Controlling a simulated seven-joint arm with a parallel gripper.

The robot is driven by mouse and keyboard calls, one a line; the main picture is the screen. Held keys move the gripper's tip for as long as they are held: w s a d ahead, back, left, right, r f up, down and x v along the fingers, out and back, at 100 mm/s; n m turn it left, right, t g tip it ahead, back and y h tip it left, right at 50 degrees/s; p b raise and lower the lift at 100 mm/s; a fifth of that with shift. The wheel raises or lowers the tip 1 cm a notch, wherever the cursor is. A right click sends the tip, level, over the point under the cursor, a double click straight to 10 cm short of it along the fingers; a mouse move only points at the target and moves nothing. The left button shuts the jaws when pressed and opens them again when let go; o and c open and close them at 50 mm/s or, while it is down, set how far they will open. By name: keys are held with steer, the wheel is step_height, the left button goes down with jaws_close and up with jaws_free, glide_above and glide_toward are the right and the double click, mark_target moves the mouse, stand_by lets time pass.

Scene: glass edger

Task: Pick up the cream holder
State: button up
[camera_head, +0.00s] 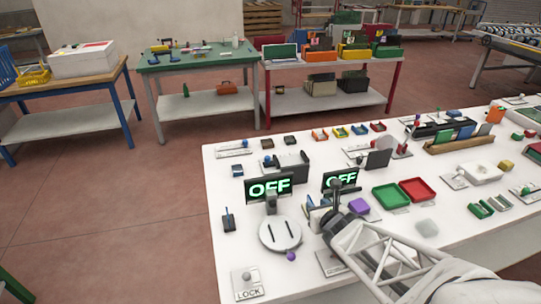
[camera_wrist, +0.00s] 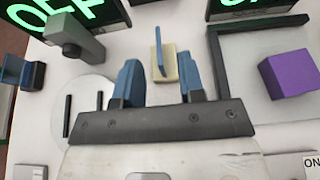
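The cream holder (camera_wrist: 164,68) is a small pale block on the white table, with a thin blue upright piece (camera_wrist: 158,44) standing in or against it. In the wrist view it lies between and slightly beyond the two blue fingers of my gripper (camera_wrist: 158,78). The fingers are spread, with a gap on each side of the holder, and hold nothing. In the head view my gripper (camera_head: 318,211) is low over the table, just right of the round dial plate, and largely hides the holder.
A round white plate with two dark slots (camera_head: 280,234) is left of my gripper. Two OFF displays (camera_head: 268,188) stand behind. A purple block (camera_wrist: 291,73) sits within a dark angled frame (camera_wrist: 217,62) on the right. Green (camera_head: 390,196) and red (camera_head: 417,190) trays lie farther right.

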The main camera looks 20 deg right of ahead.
mark_target(312, 202)
steer(key=shift+x, duration=2.15)
steer(key=shift+f, duration=0.1)
steer(key=shift+s, duration=0.1)
jaws_close()
